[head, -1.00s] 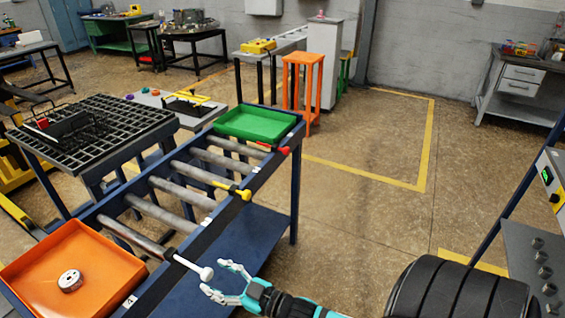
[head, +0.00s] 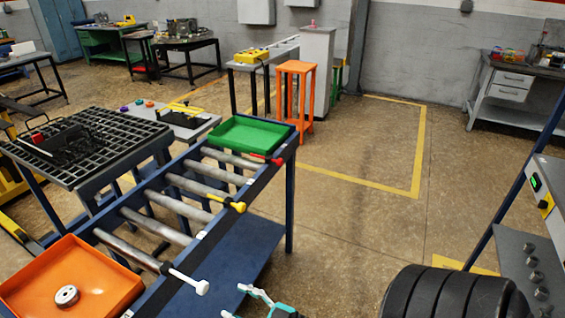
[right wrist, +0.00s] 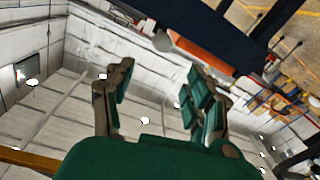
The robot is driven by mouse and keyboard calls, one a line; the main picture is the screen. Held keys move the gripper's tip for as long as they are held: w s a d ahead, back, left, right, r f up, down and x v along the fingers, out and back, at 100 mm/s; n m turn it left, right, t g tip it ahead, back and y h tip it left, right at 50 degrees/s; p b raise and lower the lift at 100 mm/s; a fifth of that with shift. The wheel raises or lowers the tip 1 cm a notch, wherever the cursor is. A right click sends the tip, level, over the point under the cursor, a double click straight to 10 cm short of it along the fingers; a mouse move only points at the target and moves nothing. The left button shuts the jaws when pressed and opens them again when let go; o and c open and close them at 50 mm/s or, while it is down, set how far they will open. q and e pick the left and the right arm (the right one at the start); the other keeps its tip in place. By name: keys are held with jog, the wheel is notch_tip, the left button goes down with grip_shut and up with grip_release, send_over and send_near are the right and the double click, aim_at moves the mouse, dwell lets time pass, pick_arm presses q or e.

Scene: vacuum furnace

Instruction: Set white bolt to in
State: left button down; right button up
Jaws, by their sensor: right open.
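The white bolt (head: 188,281) sticks out sideways from the near rail of the blue roller table, with its round white head at the outer end. My right gripper (head: 238,304) is low in the head view, right of the bolt head and apart from it, cut by the bottom edge. In the right wrist view my right gripper (right wrist: 157,88) has its two fingers spread with nothing between them. A pale knob beyond the fingers under the dark rail may be the bolt, but I cannot tell. My left gripper is not in view.
A yellow bolt (head: 228,203) and a red bolt (head: 268,158) sit further along the same rail. An orange tray (head: 110,282) holding a metal disc and a green tray (head: 247,134) rest on the rollers. Black round weights (head: 440,292) are at lower right.

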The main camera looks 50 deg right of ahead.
jog(key=p+v, duration=0.2)
jog(key=v, duration=0.9)
jog(key=shift+a, duration=0.25)
dwell(0.4)
jog(key=shift+r+p, duration=0.2)
jog(key=shift+p, duration=0.1)
jog(key=shift+s, duration=0.1)
jog(key=shift+f, duration=0.1)
